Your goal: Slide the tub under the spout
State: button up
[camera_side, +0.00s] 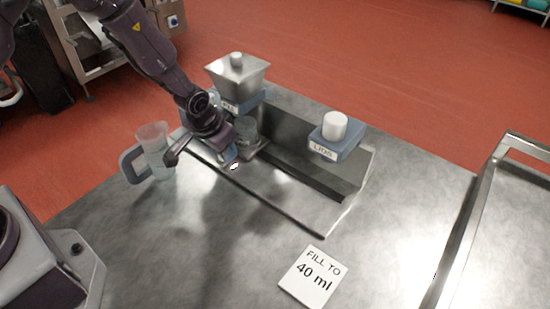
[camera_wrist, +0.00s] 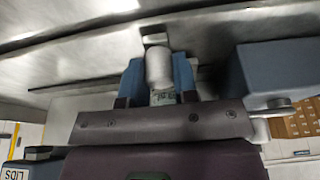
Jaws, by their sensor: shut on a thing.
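My gripper (camera_side: 229,156) is low over the steel unit, just in front of the metal hopper (camera_side: 237,72), in the side view. In the wrist view its two blue fingers (camera_wrist: 157,72) are shut on a small pale round-sided thing with dark print near its base, which looks like the tub (camera_wrist: 158,66). In the side view only a little white with a dark mark shows at the fingertips. A clear grey vessel (camera_side: 246,128) is below the hopper's blue block; I cannot tell whether it is the spout. The tub's distance from the spout is unclear.
A clear jug (camera_side: 153,150) with a blue-grey handle stands left of my gripper. A blue block marked LIDS (camera_side: 338,143) with a white cylinder on top is to the right. A "fill to 40 ml" card (camera_side: 312,276) lies at the front. The front steel table is mostly clear.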

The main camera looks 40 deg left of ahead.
jog(key=shift+a, duration=0.95)
jog(key=o, duration=1)
jog(key=shift+v, duration=2.5)
jog(key=shift+r, duration=0.1)
jog(key=v, duration=1.2)
jog(key=shift+s+r, duration=0.2)
jog(key=shift+r, duration=0.15)
